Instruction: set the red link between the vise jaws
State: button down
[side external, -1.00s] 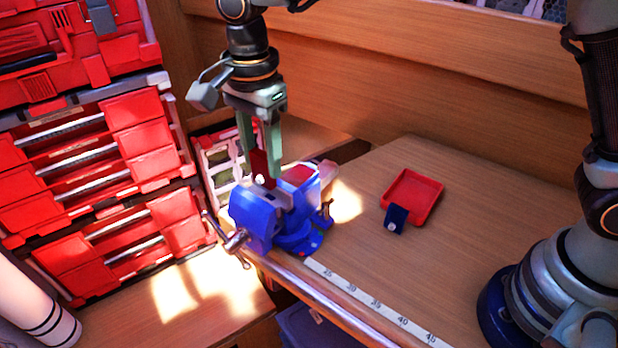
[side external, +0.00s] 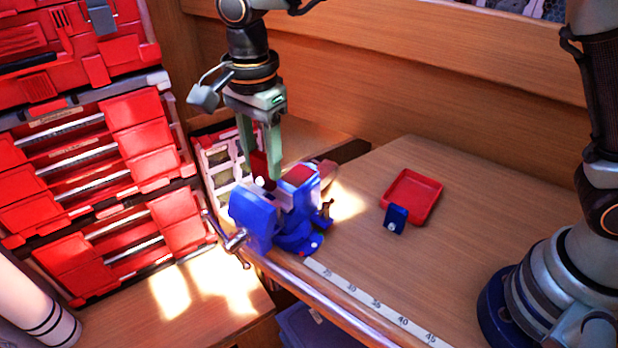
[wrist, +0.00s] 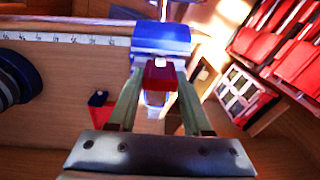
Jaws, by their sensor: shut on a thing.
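The red link (side external: 259,164) is held upright between the green fingers of my gripper (side external: 263,170), with a small white spot near its lower end. In the wrist view, the red link (wrist: 160,77) sits between both fingertips, in front of the vise. The blue vise (side external: 256,220) is clamped at the bench's edge. The link's lower end is over or just at the gap between the vise jaws (side external: 284,192); I cannot tell whether it touches them. The vise (wrist: 162,40) is straight ahead in the wrist view, its gap partly hidden by the link.
A red tray (side external: 428,188) with a small blue block (side external: 396,219) at its near edge lies right of the vise. A measuring strip (side external: 375,303) runs along the bench edge. Red drawers (side external: 100,150) stand at left. The bench between the tray and vise is mostly clear.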

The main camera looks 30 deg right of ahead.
aim_at(264, 171)
jog(key=shift+f, duration=0.25)
jog(key=shift+f, duration=0.65)
jog(key=shift+f, duration=0.65)
jog(key=shift+c, duration=1.3)
grip_release()
jog(key=shift+r, duration=3.05)
